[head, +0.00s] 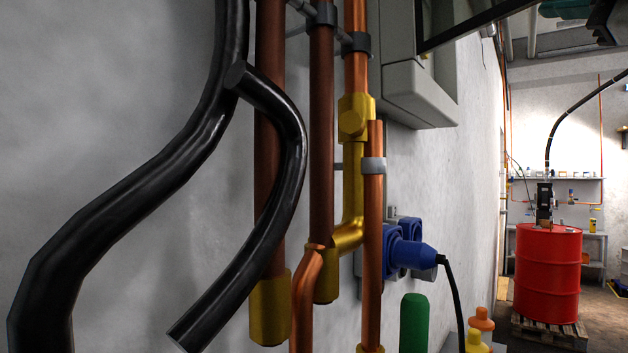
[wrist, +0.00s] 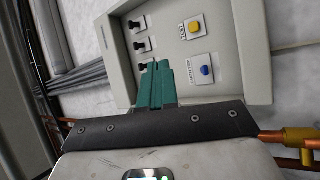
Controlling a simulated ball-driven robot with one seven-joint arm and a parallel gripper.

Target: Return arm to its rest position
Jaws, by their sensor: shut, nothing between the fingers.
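My gripper (wrist: 157,85) shows in the wrist view with its teal fingers together and nothing between them. The fingers point toward a grey control panel (wrist: 232,50) on the wall, which has a yellow button (wrist: 194,27), a blue button (wrist: 206,71) and several black knobs at its left. I cannot tell how far the fingertips are from the panel.
In the head view, thick black hoses (head: 150,185) and copper pipes (head: 322,130) run along the near wall. Blue sockets (head: 400,250) sit below a grey box (head: 408,95). A red drum (head: 548,275) stands on a pallet (head: 540,333) at the far right.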

